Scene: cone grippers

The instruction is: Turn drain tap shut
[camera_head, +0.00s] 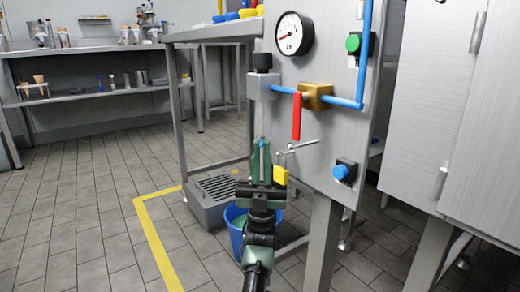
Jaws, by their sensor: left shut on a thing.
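My left gripper (262,150) has dark green fingers and stands upright in front of the panel's lower left edge. It is shut on a narrow bluish piece, which looks like the handle of the drain tap; the fingers hide most of it. Just right of the fingers a thin metal bar (302,146) sticks out from the panel, with a yellow piece (280,175) below it. How these parts join is hidden behind my gripper. My right gripper is not in view.
The panel (322,130) carries a gauge (294,34), a brass valve (316,96) with a red lever (297,117), a green button (353,43) and a blue button (341,172).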

